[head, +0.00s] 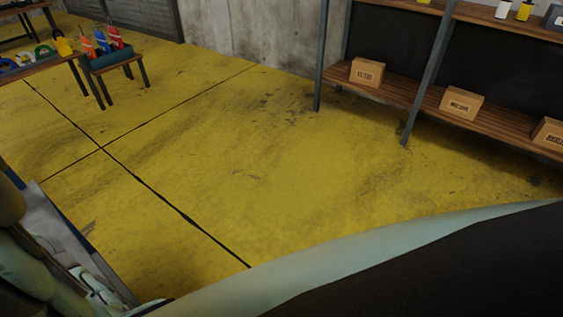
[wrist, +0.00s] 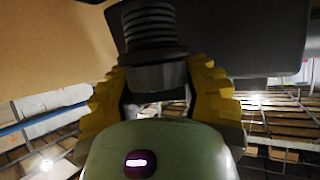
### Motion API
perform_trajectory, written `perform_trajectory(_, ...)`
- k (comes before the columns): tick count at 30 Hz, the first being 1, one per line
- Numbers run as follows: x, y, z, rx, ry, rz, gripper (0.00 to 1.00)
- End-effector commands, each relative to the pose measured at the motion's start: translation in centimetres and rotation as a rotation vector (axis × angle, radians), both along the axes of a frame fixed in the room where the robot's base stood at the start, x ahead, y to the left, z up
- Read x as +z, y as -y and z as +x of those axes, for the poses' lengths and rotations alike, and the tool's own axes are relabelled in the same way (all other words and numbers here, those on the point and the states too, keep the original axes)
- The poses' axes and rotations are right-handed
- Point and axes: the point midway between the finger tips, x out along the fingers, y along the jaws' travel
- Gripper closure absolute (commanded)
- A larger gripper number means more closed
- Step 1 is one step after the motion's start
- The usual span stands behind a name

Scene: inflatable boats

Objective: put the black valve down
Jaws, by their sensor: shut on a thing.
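The black valve (wrist: 149,27) shows in the wrist view, with a ribbed, threaded upper part and a wider smooth collar below. My gripper (wrist: 158,88) has its yellow, ridged fingers on either side of the collar and is shut on the valve. The valve's lower end is partly hidden behind the rounded green gripper body. A large dark shape (wrist: 230,40) lies behind the valve; I cannot tell what it is or whether the valve touches it.
In the head view, a wooden shelf unit (head: 395,90) at the back right holds cardboard boxes (head: 367,72). A low bench (head: 126,60) with red, orange and blue bottles stands at the upper left, beside a table (head: 45,67) with small items. The yellow floor (head: 250,160) between is clear.

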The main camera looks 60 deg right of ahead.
Motion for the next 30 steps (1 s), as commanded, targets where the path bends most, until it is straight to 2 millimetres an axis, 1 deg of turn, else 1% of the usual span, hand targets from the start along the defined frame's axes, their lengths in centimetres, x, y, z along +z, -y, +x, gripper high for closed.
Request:
perform_trajectory(2, -0.2, 0.5, 0.2, -0.013, -0.005, -0.003, 1.0)
perform_trajectory(5, -1.6, 0.6, 0.2, -0.015, -0.008, -0.005, 1.0)
perform_trajectory(9, -4.2, 0.5, 0.1, -0.014, -0.009, -0.004, 1.0)
perform_trajectory(12, -5.5, 0.4, 0.1, -0.015, -0.005, -0.004, 1.0)
perform_trajectory(19, -7.1, 0.4, 0.1, -0.011, -0.004, -0.004, 1.0)
perform_trajectory(24, -9.2, 0.4, 0.2, -0.013, -0.005, -0.003, 1.0)
perform_trajectory(27, -9.9, 0.4, 0.2, -0.013, -0.001, -0.003, 1.0)
perform_trajectory(30, -10.1, 0.4, 0.2, -0.012, -0.001, -0.004, 1.0)
